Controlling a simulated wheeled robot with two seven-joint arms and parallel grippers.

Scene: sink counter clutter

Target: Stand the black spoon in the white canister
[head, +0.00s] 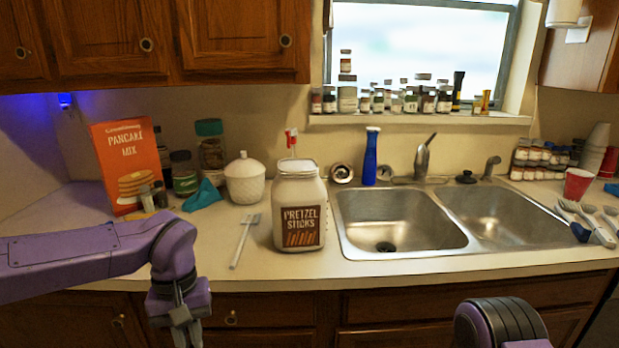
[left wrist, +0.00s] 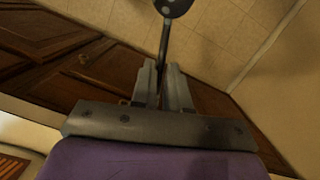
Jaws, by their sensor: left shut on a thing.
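My left gripper (head: 182,326) hangs low in front of the counter's front edge, its fingers cut off by the bottom of the head view. In the left wrist view the gripper (left wrist: 163,85) is shut on the black spoon (left wrist: 164,38), with the dark bowl pointing away from the fingers. The spoon cannot be made out in the head view. A whitish pretzel sticks jar (head: 299,190) stands on the counter left of the sink. A white textured jar with a knobbed lid (head: 245,180) stands left of it. I cannot tell which is the canister. My right gripper is out of view.
A grey utensil (head: 245,240) lies on the counter left of the pretzel jar. Red-tipped sticks (head: 291,138) show behind that jar. A pancake mix box (head: 125,165) and teal cloth (head: 203,196) are at left. The double sink (head: 400,222) is at right, with a blue bottle (head: 370,160) behind it.

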